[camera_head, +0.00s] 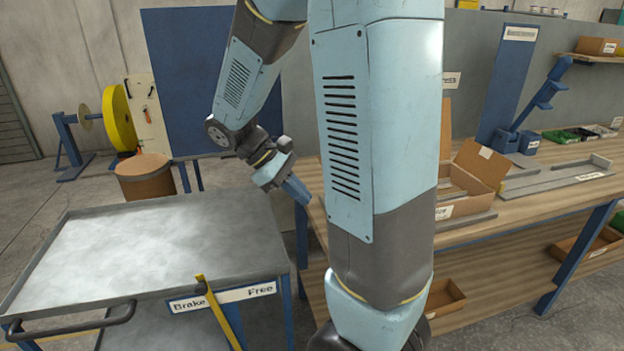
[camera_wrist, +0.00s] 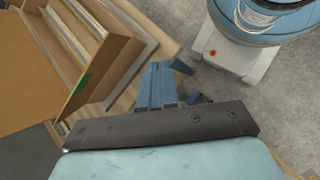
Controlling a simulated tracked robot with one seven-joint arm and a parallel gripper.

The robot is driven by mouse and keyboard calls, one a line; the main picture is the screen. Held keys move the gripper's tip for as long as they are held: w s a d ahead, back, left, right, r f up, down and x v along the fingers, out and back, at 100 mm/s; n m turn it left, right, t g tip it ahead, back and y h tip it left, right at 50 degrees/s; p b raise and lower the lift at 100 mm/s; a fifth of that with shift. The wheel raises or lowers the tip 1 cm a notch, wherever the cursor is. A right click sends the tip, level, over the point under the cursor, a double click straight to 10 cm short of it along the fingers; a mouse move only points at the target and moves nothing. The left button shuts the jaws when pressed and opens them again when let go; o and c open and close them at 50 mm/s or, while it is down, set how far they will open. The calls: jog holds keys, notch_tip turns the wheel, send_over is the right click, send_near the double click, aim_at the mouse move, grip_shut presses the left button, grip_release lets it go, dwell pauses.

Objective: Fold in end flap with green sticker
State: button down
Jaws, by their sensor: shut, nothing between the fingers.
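An open cardboard box (camera_head: 466,205) stands on the workbench, partly hidden behind my arm in the head view. In the wrist view, a brown end flap (camera_wrist: 112,62) with a green sticker (camera_wrist: 83,86) stands outward from the box, unfolded. A wide flap (camera_wrist: 28,75) lies open at the left, and pale flat contents (camera_wrist: 72,38) show inside. My gripper (camera_head: 301,194) is shut and empty, left of the box near the bench's end in the head view. Its blue fingers also show in the wrist view (camera_wrist: 158,72), right of the end flap and apparently apart from it.
A grey-topped cart (camera_head: 150,245) with a yellow brake lever (camera_head: 212,305) stands at the left. Grey rails (camera_head: 545,184) lie right of the box on the workbench (camera_head: 540,202). A blue post (camera_head: 508,75) rises behind. Concrete floor separates the cart from the drum (camera_head: 145,180).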

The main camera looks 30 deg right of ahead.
jog(key=w+a+f+n+g+h, duration=0.1)
jog(key=w+f+n+h, duration=0.3)
jog(key=w+h, duration=0.25)
jog(key=w+a+f+n+h, duration=0.1)
jog(key=w+f+n+h, duration=0.4)
jog(key=h, duration=0.3)
jog(key=w+r+x, duration=0.1)
jog(key=x, duration=1.2)
jog(key=shift+d+r, duration=0.15)
jog(key=shift+s+h, duration=0.1)
jog(key=shift+h, duration=0.15)
